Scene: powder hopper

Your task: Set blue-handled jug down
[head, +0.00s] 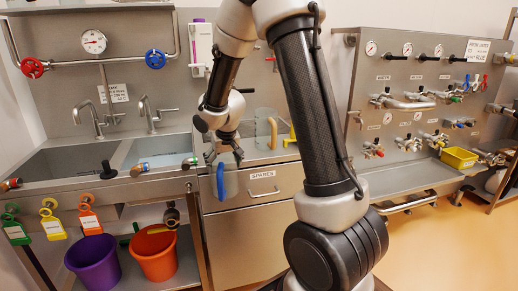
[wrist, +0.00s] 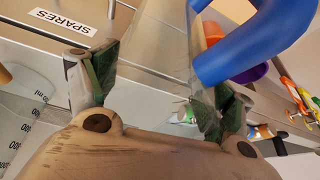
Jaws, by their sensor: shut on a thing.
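The blue-handled jug is a clear jug whose blue handle (head: 220,182) hangs below my gripper (head: 225,156) in the head view. It is held in front of the counter edge beside the SPARES drawer. In the wrist view the blue handle (wrist: 255,42) is large at upper right. The fingers of my gripper (wrist: 155,95) stand either side of the clear jug body, which is hard to make out. My gripper is shut on the jug. The underside of the jug and its exact contact with the fingers are unclear.
A jug with a yellow-orange handle (head: 273,132) stands on the counter behind. Left of it is a double sink (head: 150,150) with taps. Below are a purple bucket (head: 93,262) and an orange bucket (head: 155,252). The SPARES drawer (head: 262,187) is shut.

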